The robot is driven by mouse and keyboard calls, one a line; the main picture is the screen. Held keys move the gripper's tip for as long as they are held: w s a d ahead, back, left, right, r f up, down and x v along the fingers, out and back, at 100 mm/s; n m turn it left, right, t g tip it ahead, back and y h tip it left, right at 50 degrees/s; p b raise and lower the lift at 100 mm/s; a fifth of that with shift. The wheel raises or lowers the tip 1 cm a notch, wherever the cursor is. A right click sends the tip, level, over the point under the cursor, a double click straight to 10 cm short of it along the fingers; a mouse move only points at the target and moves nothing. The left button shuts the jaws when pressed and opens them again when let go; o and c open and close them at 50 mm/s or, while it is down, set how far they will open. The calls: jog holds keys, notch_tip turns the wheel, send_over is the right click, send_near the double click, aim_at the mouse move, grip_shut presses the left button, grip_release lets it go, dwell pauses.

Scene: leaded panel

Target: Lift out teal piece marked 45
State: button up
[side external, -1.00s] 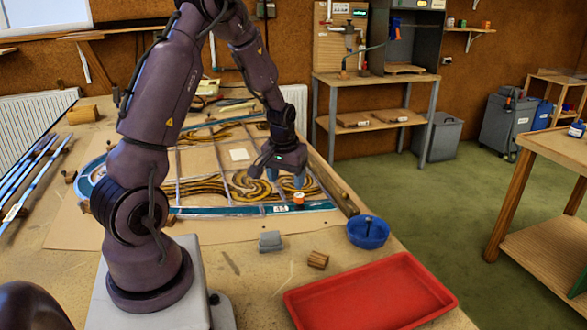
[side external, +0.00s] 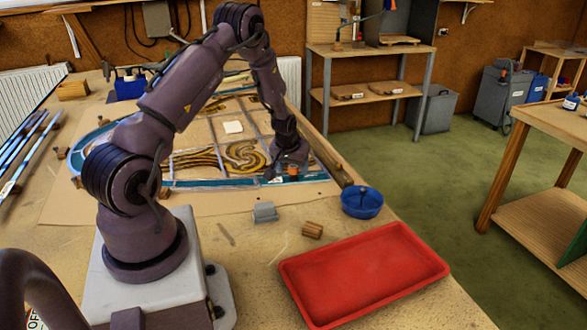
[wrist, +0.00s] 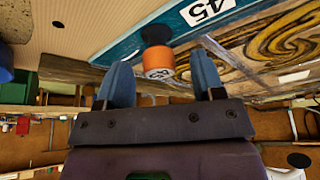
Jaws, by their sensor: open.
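The teal piece (wrist: 125,44) is a long strip along the panel's near edge, with a white label reading 45 (wrist: 208,10). In the side view part of it shows left of my gripper (side external: 225,184). An orange knob with a black base (wrist: 158,62) stands on the strip beside the label; the orange also shows in the side view (side external: 293,170). My gripper (wrist: 160,68) is open, its two blue fingers on either side of the knob with gaps visible. The fingertips are hard to make out in the side view.
The panel's amber swirl pieces (side external: 245,155) lie beyond the strip. A wooden bar (side external: 333,165) runs along the panel's right side. A blue bowl (side external: 361,202), a grey block (side external: 264,212), a wooden block (side external: 312,230) and an empty red tray (side external: 365,272) stand in front.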

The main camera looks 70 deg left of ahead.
jog(key=shift+x, duration=0.9)
jog(key=c, duration=1.1)
jog(key=o, duration=0.3)
jog(key=shift+c, duration=0.6)
jog(key=shift+d, duration=3.1)
jog(key=shift+r, duration=0.1)
